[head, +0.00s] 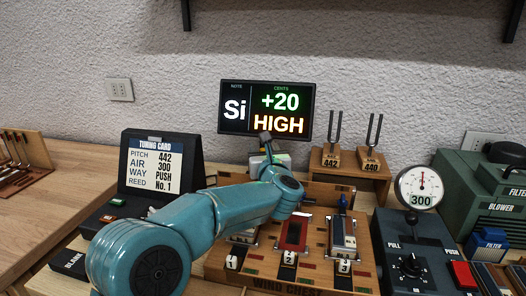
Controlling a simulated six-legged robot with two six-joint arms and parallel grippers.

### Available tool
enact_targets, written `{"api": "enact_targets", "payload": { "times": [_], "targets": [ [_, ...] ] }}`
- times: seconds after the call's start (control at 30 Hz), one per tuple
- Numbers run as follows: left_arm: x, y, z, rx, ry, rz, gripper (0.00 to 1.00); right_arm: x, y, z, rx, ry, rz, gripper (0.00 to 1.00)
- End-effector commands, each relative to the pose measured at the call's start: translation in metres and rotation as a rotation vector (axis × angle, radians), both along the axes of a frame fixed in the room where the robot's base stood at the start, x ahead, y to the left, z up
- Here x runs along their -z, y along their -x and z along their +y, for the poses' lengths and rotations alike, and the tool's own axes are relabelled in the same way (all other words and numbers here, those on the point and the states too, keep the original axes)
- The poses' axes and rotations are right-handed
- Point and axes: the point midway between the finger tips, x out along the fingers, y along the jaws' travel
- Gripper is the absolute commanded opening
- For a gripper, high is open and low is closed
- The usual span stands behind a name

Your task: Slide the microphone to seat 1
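The wind chest (288,283) stands in the middle with three numbered seats. Seat 1 (232,262) is at the left, partly behind my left arm. Seat 2 (289,257) has a red block behind its number, and seat 3 (344,266) a grey and blue one. I cannot clearly make out the microphone; a small blue upright piece (343,203) stands behind seat 3. My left arm reaches in from the lower left over the chest. Its gripper (266,145) seems to be the small grey end before the display; its fingers are too small to read. My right gripper is not in view.
The display (266,108) reads Si, +20, HIGH. A tuning card (152,168) stands left. Two tuning forks (349,158) stand behind the chest. A gauge (421,187) reading 300 and a control box (412,268) stand right, beside a green blower (490,195).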

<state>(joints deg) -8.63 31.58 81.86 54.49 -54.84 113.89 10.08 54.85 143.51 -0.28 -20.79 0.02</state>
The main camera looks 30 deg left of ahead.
Motion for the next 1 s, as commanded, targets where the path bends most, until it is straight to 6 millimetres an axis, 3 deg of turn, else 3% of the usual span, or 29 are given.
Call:
{"api": "enact_targets", "payload": {
  "times": [0.27, 0.7, 1.0],
  "targets": [
    [0.003, 0.011, -0.009, 0.002, 0.001, 0.003, 0.47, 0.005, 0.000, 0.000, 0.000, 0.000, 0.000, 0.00],
    [0.002, 0.100, -0.074, 0.005, 0.001, -0.001, 0.47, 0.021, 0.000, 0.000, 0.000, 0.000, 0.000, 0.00],
    [0.001, 0.131, -0.095, 0.001, 0.000, 0.000, 0.47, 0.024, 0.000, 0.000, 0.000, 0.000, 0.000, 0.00]
  ]
}}
